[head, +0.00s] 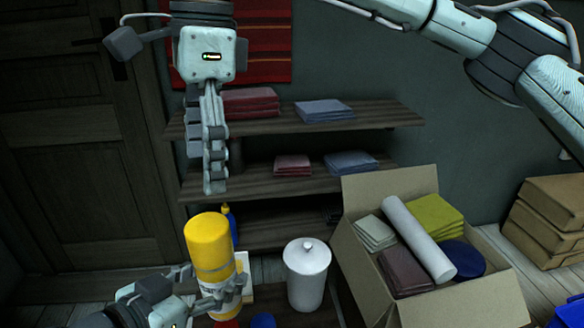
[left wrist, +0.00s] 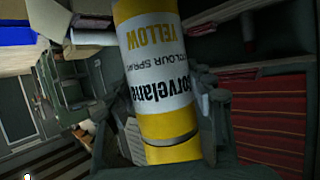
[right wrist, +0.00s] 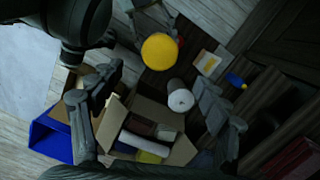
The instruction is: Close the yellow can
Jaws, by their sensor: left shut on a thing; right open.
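The yellow can (head: 209,240) is a spray can with a white label band. It stands nearly upright, leaning slightly, in my left gripper (head: 212,287), which is shut around its label. In the left wrist view the can (left wrist: 163,75) shows "YELLOW" upside down and a metallic ring near a yellow end, which looks like a cap sitting on it. In the right wrist view its round yellow top (right wrist: 160,54) shows from above. My right gripper (head: 214,175) is empty, pointing down above the can; its fingers show spread in the right wrist view (right wrist: 152,108).
A white lidded canister (head: 306,280) stands right of the can. Red (head: 228,323) and blue (head: 263,320) small items are beside the can's base. An open cardboard box (head: 365,190) is at right. A blue-and-yellow bottle (head: 230,221) and shelves (head: 380,118) are behind.

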